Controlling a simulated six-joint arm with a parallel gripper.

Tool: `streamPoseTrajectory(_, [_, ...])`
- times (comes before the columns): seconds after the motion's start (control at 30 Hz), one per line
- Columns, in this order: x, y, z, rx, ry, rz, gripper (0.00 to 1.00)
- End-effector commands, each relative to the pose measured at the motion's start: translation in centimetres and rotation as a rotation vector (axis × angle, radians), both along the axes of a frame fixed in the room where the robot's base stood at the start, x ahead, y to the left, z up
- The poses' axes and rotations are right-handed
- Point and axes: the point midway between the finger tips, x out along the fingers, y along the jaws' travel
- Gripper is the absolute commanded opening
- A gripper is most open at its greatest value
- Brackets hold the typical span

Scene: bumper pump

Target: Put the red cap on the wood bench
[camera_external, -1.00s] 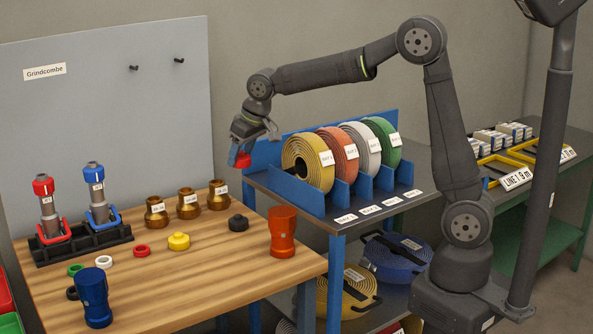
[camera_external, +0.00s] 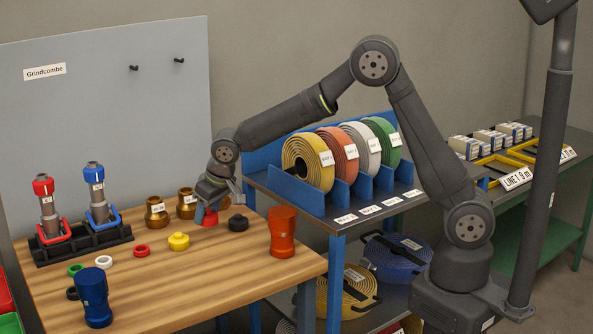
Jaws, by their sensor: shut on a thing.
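The red cap (camera_external: 210,218) is between the jaws of my gripper (camera_external: 205,212), low over the back part of the wood bench (camera_external: 215,270). My gripper is shut on it. The cap is at or just above the bench top; I cannot tell whether it touches. The jaws partly hide the cap, and my wrist hides a brass fitting behind it.
A black cap (camera_external: 238,223) sits close to the right of the gripper, and a yellow cap (camera_external: 179,241) to its left. Brass fittings (camera_external: 157,212) stand behind. An orange-red nozzle (camera_external: 283,232) stands at the right. The bench front is mostly clear.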

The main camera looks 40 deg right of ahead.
Motion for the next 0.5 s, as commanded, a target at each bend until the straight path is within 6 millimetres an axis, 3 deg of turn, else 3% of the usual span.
streamPoseTrajectory(0.3, [0.0, 0.0, -3.8, -0.001, 0.002, 0.0, 0.27])
streamPoseTrajectory(0.5, [0.0, 0.0, -4.0, 0.001, -0.001, 0.0, 0.27])
